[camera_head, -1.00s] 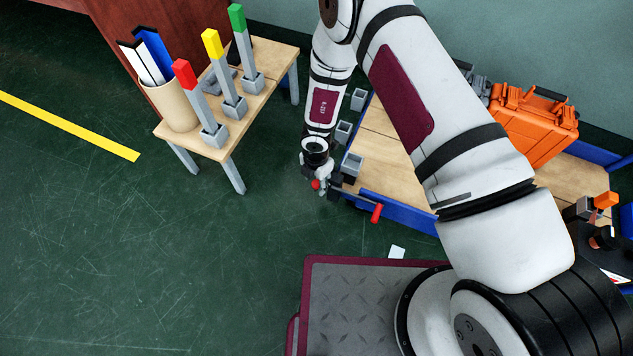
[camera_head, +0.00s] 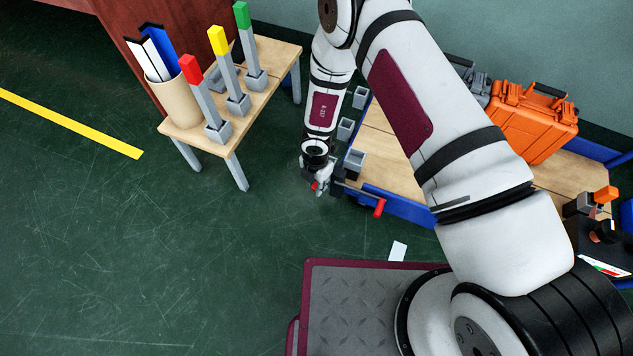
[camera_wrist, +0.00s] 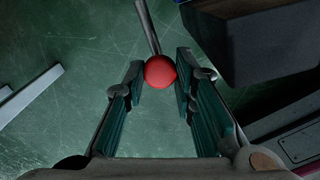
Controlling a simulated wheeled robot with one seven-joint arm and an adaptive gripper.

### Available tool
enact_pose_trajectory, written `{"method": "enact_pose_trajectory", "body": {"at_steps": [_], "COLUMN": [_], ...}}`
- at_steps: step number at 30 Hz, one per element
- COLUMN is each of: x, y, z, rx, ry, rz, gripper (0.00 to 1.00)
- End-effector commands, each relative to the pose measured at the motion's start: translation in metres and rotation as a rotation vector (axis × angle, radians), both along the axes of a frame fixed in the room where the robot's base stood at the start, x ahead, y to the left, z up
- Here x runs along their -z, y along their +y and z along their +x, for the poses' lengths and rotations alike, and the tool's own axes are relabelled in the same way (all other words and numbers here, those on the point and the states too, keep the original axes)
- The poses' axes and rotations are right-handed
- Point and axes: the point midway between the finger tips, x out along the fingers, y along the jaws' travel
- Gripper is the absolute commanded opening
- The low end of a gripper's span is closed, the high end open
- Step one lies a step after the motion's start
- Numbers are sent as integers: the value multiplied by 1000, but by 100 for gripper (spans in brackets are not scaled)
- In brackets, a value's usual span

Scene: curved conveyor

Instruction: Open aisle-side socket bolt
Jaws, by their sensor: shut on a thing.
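A red ball knob (camera_wrist: 160,71) on a thin metal rod (camera_wrist: 147,25) sits between my fingertips in the wrist view. My gripper (camera_wrist: 160,68) is shut on this knob. In the head view my gripper (camera_head: 318,184) is low beside the left end of the blue-edged wooden bench (camera_head: 375,142), and a bit of red shows at its fingers. The nearest grey socket (camera_head: 355,163) is just right of the gripper. What the rod joins to is hidden. A second red handle (camera_head: 379,208) sticks out from the bench's front edge.
Two more grey sockets (camera_head: 345,129) (camera_head: 361,97) line the bench's left edge. An orange case (camera_head: 533,120) stands on the bench. A small table (camera_head: 190,128) at left holds red, yellow and green-topped posts and a beige bin (camera_head: 175,103). Green floor between is clear.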

Motion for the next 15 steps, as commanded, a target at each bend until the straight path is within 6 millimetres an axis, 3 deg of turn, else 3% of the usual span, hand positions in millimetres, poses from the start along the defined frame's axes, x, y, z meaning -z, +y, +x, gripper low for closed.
{"method": "enact_pose_trajectory", "body": {"at_steps": [8, 9, 10, 11, 15], "x": [0, 0, 0, 0, 0], "y": [0, 0, 0, 0, 0], "z": [0, 0, 0, 0, 0], "rx": [0, 0, 0, 0, 0], "ry": [-1, -1, -1, -1, -1], "rz": [1, 1, 1, 1, 1], "gripper": [0, 34, 41, 45, 45]}}
